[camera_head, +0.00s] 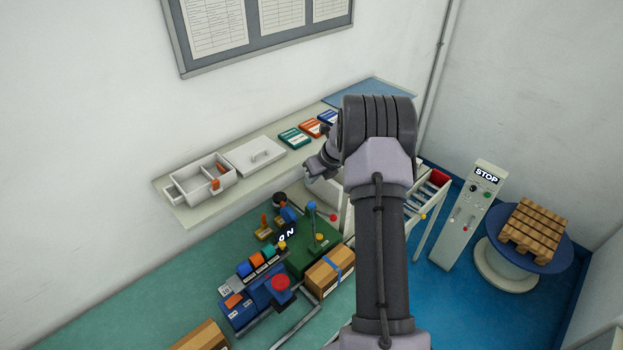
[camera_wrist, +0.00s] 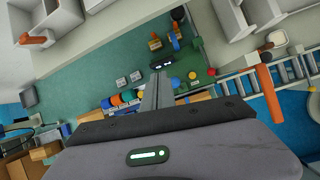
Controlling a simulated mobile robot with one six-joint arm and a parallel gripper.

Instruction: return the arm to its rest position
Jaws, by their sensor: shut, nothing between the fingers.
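My arm rises through the right middle of the head view and bends at a large dark joint. My gripper (camera_wrist: 158,92) shows in the wrist view with its two grey fingers together and nothing between them. It hangs in the air above the workbench, pointing toward the green fixture board (camera_wrist: 190,65). In the head view the wrist shows left of the arm's bend, and the fingertips are hard to make out there.
The green board (camera_head: 302,262) stands on the bench beside a cardboard box (camera_head: 330,272) and a blue device with a red knob (camera_head: 281,283). A shelf behind holds a divided tray (camera_head: 200,184), its lid (camera_head: 254,156) and coloured cases (camera_head: 294,138). A STOP pedestal (camera_head: 468,215) stands right.

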